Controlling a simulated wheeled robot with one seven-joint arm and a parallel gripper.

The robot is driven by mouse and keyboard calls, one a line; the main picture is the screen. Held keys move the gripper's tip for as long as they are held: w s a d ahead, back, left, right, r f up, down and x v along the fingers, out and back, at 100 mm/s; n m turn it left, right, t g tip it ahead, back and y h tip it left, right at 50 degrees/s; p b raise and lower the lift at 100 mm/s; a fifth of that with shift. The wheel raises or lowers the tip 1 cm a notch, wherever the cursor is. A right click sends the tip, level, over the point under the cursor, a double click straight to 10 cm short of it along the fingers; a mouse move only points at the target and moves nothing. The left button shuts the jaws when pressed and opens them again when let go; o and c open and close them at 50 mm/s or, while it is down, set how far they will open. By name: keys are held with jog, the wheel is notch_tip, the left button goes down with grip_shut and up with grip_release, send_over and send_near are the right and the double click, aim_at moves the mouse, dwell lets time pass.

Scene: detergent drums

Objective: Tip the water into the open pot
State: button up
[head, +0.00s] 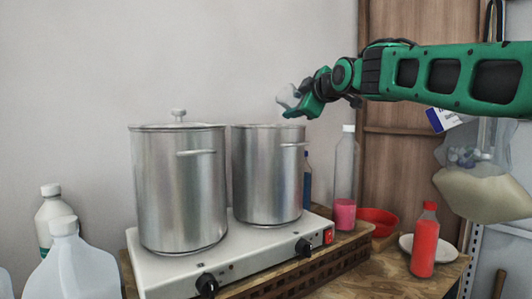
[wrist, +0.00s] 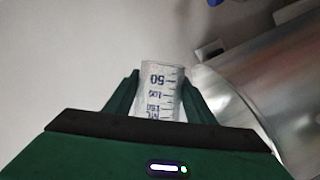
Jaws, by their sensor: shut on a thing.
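My gripper (head: 299,101) is shut on a small clear measuring beaker (head: 286,97), held above the right edge of the open pot (head: 266,175). In the wrist view the beaker (wrist: 160,88) sits between the two fingers of my gripper (wrist: 158,97), with blue volume marks upside down in the picture. The beaker looks tilted in the head view. I cannot make out the water in it. The open pot is tall, steel and lidless; its shiny wall (wrist: 275,75) fills the right of the wrist view.
A lidded steel pot (head: 180,190) stands left of the open pot, both on a white hotplate (head: 238,250). At right are a clear bottle with pink liquid (head: 345,190), a red bottle (head: 424,245) and a red bowl (head: 379,218). White jugs (head: 67,268) stand at lower left.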

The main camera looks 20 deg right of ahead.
jog(key=shift+r+m+b, duration=0.2)
jog(key=shift+m+b, duration=0.2)
jog(key=shift+m, duration=0.3)
jog(key=shift+f+m+g+y+b, duration=0.3)
jog(key=shift+f+m+g+b, duration=0.25)
jog(key=shift+m, duration=0.25)
jog(key=shift+w+d+r+m, duration=0.15)
jog(key=shift+d+r+m, duration=0.1)
jog(key=shift+r+m, duration=0.05)
jog(key=shift+w+d+r+m+y+b, duration=0.1)
jog(key=shift+w+d+m+y+b, duration=0.05)
jog(key=shift+d+m+y+b, duration=0.35)
jog(key=shift+w+d+f+m+g+y+b, duration=0.15)
jog(key=shift+d+f+m+g+y+b, duration=0.1)
jog(key=shift+d+f+m+b, duration=0.25)
jog(key=shift+w+d+f+m+g+y+b, duration=0.15)
jog(key=shift+f+m+y+b, duration=0.2)
jog(key=shift+m, duration=0.35)
jog(key=shift+w+d+r+m+y+b, duration=0.15)
jog(key=shift+d+r+m+y+b, duration=0.3)
jog(key=shift+m+b, duration=0.3)
jog(key=shift+a, duration=0.15)
